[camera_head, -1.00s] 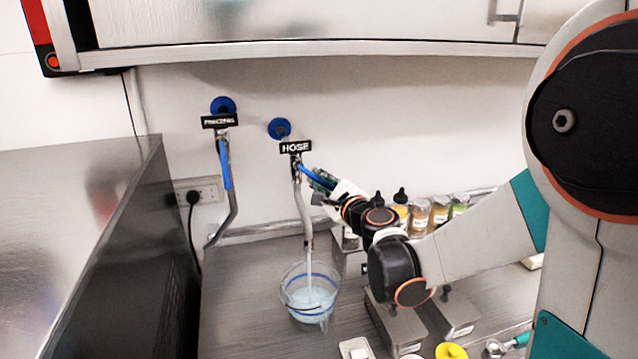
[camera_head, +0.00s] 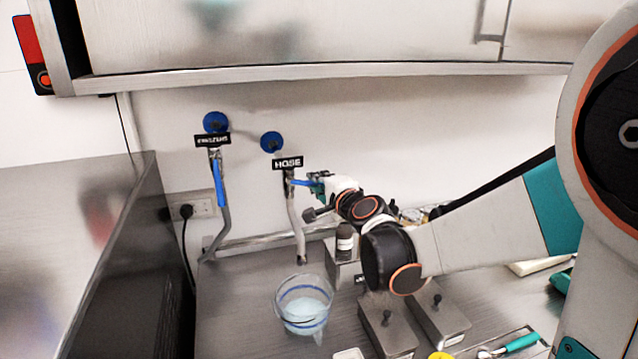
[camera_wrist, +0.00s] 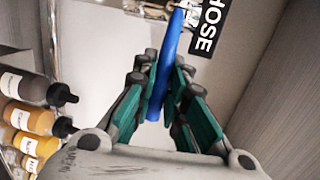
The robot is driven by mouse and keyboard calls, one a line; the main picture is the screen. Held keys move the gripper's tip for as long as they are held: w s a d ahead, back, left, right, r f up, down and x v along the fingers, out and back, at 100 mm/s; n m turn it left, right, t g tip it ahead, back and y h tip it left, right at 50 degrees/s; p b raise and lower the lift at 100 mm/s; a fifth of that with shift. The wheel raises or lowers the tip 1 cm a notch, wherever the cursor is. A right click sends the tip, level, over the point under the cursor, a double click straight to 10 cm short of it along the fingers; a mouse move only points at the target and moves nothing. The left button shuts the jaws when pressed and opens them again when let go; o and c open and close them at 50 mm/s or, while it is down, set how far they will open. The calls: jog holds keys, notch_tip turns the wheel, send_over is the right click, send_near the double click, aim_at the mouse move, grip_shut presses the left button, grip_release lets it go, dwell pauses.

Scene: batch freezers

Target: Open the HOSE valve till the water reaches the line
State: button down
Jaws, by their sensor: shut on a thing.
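The HOSE valve's blue lever (camera_head: 301,183) points right, roughly level, under the black HOSE label (camera_head: 287,162). My gripper (camera_head: 318,185) is shut on this lever. In the wrist view, the teal-padded fingers of my gripper (camera_wrist: 160,88) stand either side of the blue lever (camera_wrist: 165,62). The grey hose spout (camera_head: 299,240) hangs down above and behind a clear jug (camera_head: 322,312). No stream shows between spout and jug. The jug holds pale water (camera_head: 303,307) and has a blue line around it. I cannot tell exactly how the water stands against the line.
A second valve with a blue lever (camera_head: 219,184) hangs to the left. Sample bottles (camera_wrist: 28,117) stand beside my gripper. Lidded metal boxes (camera_head: 388,335) stand right of the jug. A steel appliance (camera_head: 120,250) is at left, and a cabinet (camera_head: 300,40) hangs above.

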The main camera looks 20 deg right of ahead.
dwell(0.4)
jog(key=c, duration=1.6)
grip_release()
jog(key=s+r, duration=0.1)
jog(key=s, duration=0.6)
jog(key=shift+s+d, duration=0.3)
jog(key=shift+d, duration=0.1)
